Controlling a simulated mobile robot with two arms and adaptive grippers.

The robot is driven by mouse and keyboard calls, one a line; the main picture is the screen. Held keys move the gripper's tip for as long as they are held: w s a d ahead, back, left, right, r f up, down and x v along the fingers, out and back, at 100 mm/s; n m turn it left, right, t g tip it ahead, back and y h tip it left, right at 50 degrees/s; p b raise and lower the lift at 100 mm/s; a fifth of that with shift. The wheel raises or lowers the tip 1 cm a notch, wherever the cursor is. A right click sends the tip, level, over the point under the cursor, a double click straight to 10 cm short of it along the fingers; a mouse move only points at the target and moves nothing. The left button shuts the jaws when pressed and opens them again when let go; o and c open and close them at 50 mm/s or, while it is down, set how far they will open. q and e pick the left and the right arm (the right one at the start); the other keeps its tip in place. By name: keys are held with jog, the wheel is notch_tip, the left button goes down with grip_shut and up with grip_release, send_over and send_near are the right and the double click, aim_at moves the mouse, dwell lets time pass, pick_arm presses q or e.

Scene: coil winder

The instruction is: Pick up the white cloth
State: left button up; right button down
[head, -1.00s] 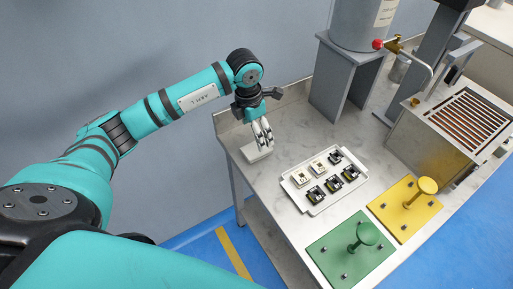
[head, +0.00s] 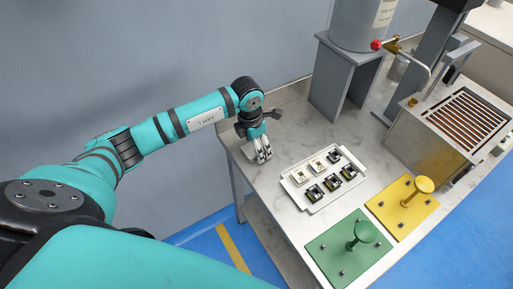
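The white cloth (head: 249,153) is a small pale folded piece near the left end of the steel bench top. It is mostly hidden behind my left gripper (head: 263,156). That gripper points down, with its fingertips at the cloth and close to the bench surface. The two light-grey fingers look close together. I cannot tell whether they are pressed on the cloth or there is still a gap. My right gripper is not in view.
A white tray (head: 291,196) with several small parts is just right of the gripper. A green plate (head: 328,259) and a yellow plate (head: 388,215), each with a knob, lie farther right. A grey stand (head: 331,80) rises behind. A slatted metal box (head: 412,142) is at right.

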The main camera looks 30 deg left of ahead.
pick_arm(q)
jog(key=c, duration=0.7)
jog(key=shift+r, duration=0.1)
notch_tip(320, 180, up, 10)
jog(key=shift+f+b, duration=0.1)
jog(key=shift+b, duration=0.5)
